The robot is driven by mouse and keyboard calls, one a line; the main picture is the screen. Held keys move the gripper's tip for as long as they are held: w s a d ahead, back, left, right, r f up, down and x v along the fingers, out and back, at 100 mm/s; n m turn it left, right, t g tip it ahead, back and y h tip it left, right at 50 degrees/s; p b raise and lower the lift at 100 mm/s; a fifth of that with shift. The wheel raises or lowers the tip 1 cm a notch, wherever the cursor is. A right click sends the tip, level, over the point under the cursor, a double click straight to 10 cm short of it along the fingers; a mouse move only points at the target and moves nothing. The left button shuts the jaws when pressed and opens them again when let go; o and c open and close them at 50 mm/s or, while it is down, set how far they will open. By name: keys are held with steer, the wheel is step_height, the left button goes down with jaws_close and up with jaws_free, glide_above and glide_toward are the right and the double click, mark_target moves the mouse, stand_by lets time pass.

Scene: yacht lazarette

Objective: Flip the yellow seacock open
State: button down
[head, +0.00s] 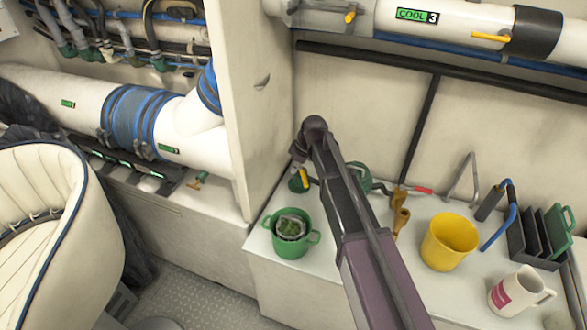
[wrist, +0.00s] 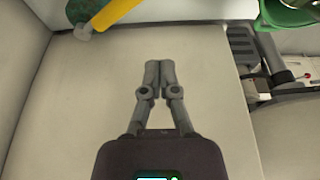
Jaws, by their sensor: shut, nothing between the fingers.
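The yellow seacock handle (head: 303,179) stands by a green body (head: 297,184) on the white counter, close to the corner of the upright panel in the head view. In the wrist view a yellow handle (wrist: 117,12) slants up to the right from a greenish fitting (wrist: 83,31) at the top left, partly cut off by the frame. My gripper (wrist: 160,66) is shut and empty, its fingertips below and right of the handle and apart from it. In the head view my arm hides most of the gripper.
A green pot (head: 291,234) stands in front of the seacock; its edge also shows in the wrist view (wrist: 288,14). The upright panel (head: 262,110) bounds the left.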

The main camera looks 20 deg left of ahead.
steer(key=shift+p+v, duration=0.75)
steer(key=shift+v, duration=0.35)
steer(key=shift+w, duration=0.2)
steer(key=s+d+m+h, duration=0.1)
steer(key=s+d+m, duration=0.4)
steer(key=d, duration=0.7)
steer(key=s+d+m+h, duration=0.1)
steer(key=s+d+m, duration=0.5)
steer(key=d, duration=0.7)
steer(key=s+d+m+h, duration=0.1)
steer(key=s+d+m, duration=0.4)
steer(key=d, duration=0.7)
steer(key=shift+s+d+f+m+h, duration=0.2)
steer(key=shift+d+f+m+h, duration=0.15)
steer(key=shift+f+m, duration=0.15)
steer(key=shift+a, duration=0.15)
